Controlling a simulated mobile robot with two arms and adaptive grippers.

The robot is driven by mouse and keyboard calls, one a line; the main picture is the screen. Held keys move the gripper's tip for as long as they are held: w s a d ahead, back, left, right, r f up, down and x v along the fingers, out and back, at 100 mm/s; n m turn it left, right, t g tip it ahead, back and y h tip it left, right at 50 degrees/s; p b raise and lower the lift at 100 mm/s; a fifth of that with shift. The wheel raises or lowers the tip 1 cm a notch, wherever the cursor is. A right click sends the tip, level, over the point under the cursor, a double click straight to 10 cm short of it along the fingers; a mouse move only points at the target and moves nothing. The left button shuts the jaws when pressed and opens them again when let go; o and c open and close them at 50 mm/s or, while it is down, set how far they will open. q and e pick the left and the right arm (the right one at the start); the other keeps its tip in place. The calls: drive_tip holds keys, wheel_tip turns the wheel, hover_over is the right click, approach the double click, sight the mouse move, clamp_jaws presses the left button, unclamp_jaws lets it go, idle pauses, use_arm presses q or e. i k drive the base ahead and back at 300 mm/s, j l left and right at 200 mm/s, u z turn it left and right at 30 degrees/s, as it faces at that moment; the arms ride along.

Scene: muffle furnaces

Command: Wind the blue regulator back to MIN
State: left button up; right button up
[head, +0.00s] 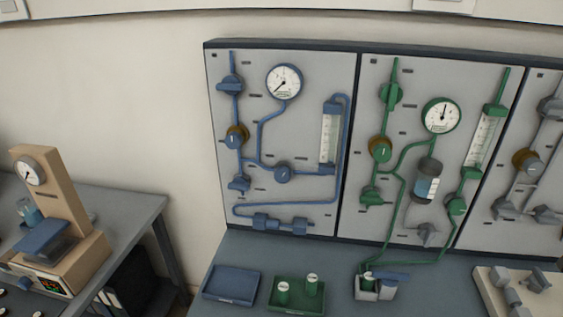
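The blue panel (295,130) hangs on the left of the panel row in the head view. Its likely regulator is the blue knob with a brass-coloured body (236,138) on the left pipe. A white mark shows on the knob, but its MIN and MAX lettering is too small to read. The blue line's round gauge (284,81) has its needle pointing to the lower left. Another round blue knob (283,172) sits lower on the pipe, beside the flow tube (329,136). Neither of my grippers is in view.
A green-piped panel (425,95) and a grey-piped panel (542,120) stand to the right. Below are a bench with an empty-looking blue tray (231,284) and a green tray (284,307) with small canisters. A separate table (140,215) with a beige device (62,205) stands left.

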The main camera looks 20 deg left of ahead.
sight(233, 140)
drive_tip(key=u, duration=0.45)
drive_tip(key=k+u, duration=0.1)
drive_tip(key=u, duration=0.3)
drive_tip(key=k+l+u, duration=0.1)
drive_tip(key=u, duration=0.35)
drive_tip(key=k+u, duration=0.15)
drive_tip(key=u, duration=0.25)
drive_tip(key=k+u, duration=0.1)
drive_tip(key=u, duration=0.35)
